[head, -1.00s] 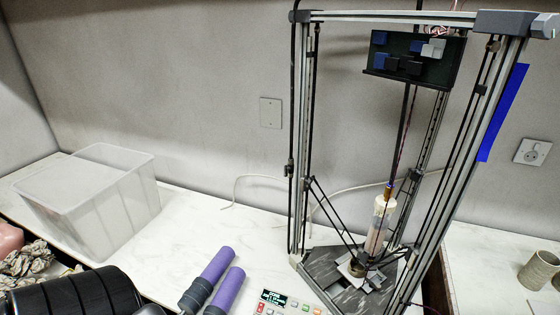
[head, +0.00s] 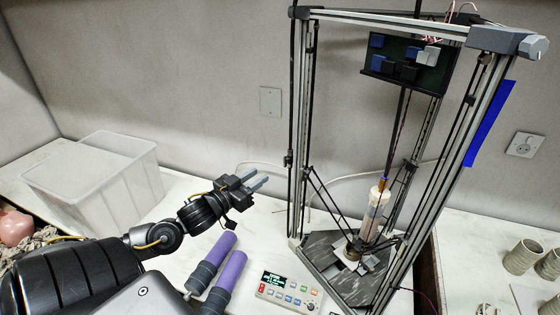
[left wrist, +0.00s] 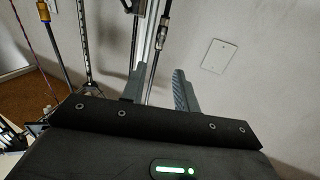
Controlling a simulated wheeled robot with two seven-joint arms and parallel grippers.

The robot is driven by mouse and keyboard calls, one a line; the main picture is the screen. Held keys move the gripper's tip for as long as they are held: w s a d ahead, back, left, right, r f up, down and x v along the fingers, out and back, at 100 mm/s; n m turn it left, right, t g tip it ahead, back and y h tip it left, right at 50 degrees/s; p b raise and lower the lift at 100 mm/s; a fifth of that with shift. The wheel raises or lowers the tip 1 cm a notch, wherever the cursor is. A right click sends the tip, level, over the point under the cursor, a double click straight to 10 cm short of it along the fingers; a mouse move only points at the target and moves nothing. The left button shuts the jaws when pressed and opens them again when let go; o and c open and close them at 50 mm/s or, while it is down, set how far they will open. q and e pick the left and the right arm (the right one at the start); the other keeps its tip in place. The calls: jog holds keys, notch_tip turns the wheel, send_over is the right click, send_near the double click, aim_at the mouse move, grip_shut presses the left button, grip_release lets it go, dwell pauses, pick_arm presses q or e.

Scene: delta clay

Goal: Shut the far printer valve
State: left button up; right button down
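The delta clay printer (head: 299,120) stands on the white table, right of centre in the head view. A clear clay tube (head: 374,215) with a brass-coloured fitting (head: 382,184) hangs inside its frame. I cannot single out the far valve or its handle for certain. My left gripper (head: 262,183) is in the air left of the printer's left column, pointing toward it and apart from it. Its two fingers are spread and empty, and in the left wrist view (left wrist: 158,88) column rails and rods show beyond them. My right gripper is not in view.
A control box (head: 290,291) with a screen and buttons lies in front of the printer. Purple rollers (head: 220,262) lie left of it. A clear plastic bin (head: 95,185) stands at the left. A wall plate (left wrist: 219,56) is behind.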

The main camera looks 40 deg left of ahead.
aim_at(284, 158)
pick_arm(q)
jog(key=shift+w+d+p, duration=0.1)
jog(key=shift+w+p, duration=1.9)
jog(key=shift+w, duration=3.45)
grip_shut()
